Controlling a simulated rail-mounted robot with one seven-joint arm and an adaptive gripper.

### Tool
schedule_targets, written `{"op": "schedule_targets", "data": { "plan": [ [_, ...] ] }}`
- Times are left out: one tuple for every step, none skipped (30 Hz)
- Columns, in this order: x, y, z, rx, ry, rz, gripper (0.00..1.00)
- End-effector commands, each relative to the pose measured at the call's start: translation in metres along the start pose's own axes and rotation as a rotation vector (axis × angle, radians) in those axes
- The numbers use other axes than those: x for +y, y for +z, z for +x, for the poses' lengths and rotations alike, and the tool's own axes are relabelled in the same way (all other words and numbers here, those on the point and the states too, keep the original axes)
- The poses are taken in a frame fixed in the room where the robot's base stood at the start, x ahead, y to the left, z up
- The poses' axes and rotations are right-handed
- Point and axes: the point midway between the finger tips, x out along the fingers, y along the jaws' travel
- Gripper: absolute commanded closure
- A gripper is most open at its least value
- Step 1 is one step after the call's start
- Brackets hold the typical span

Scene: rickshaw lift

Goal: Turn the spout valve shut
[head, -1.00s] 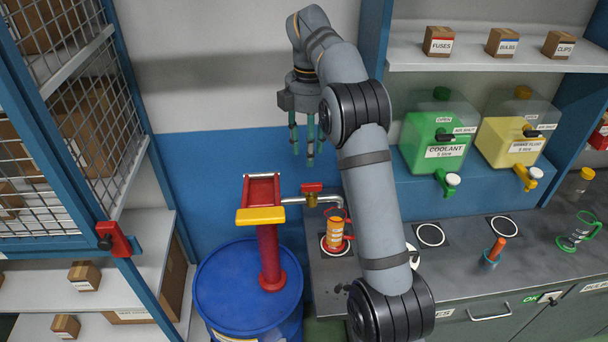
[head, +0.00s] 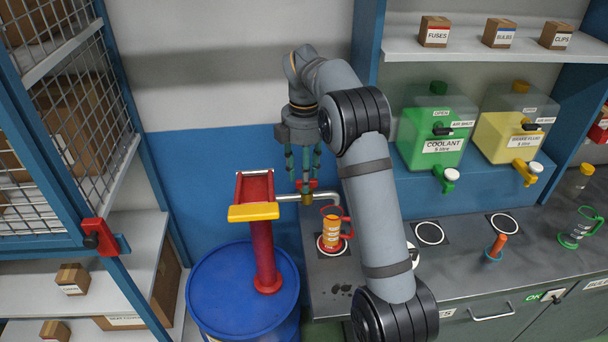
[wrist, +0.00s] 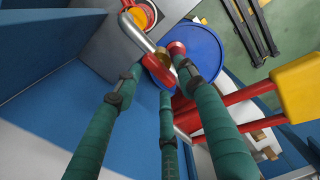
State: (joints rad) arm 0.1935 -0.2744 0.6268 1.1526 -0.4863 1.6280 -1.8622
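The spout valve has a small red handle (head: 303,185) on a brass body (head: 308,199), set in the silver spout pipe (head: 333,197) of the red drum pump. In the wrist view the red handle (wrist: 155,70) lies below and between my fingers. My three-fingered gripper (head: 304,180) points down at the valve with its green fingers apart around the handle. In the wrist view my gripper (wrist: 160,85) holds nothing, and I cannot tell whether a finger touches the handle. An orange-filled jug with a red handle (head: 331,235) stands under the spout's end.
The red pump (head: 263,245) with its yellow-ended lever (head: 253,212) rises from a blue drum (head: 232,290) just left of the valve. A grey counter (head: 450,265) runs right. Coolant (head: 432,140) and brake fluid (head: 512,140) tanks stand on a blue ledge. A cage shelf is left.

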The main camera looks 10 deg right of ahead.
Motion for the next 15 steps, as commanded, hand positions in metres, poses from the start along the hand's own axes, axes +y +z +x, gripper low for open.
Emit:
{"op": "schedule_targets", "data": {
  "plan": [
    [0.0,0.0001,-0.0001,0.0,0.0,0.0,0.63],
    [0.0,0.0001,-0.0001,0.0,0.0,0.0,0.65],
    [0.0,0.0001,-0.0002,0.0,0.0,0.0,0.67],
    [0.0001,0.0001,-0.0002,0.0,0.0,0.0,0.69],
    [0.0001,0.0001,-0.0002,0.0,0.0,0.0,0.71],
    [0.0001,0.0001,-0.0002,0.0,0.0,0.0,0.73],
    [0.0001,0.0001,-0.0002,0.0,0.0,0.0,0.75],
    [0.0001,0.0001,-0.0002,0.0,0.0,0.0,0.77],
    [0.0001,0.0,-0.0002,0.0,0.0,0.0,0.79],
    [0.0,0.0,-0.0002,0.0,0.0,0.0,0.81],
    [0.0001,0.0001,-0.0003,0.0,0.0,0.0,0.83],
    [0.0,0.0,-0.0003,0.0,0.0,0.0,0.85],
    [0.0,0.0,-0.0003,0.0,0.0,0.0,0.87],
    [0.0,0.0,-0.0003,0.0,0.0,0.0,0.89],
    [0.0,0.0,-0.0003,0.0,0.0,0.0,0.91]
  ]
}}
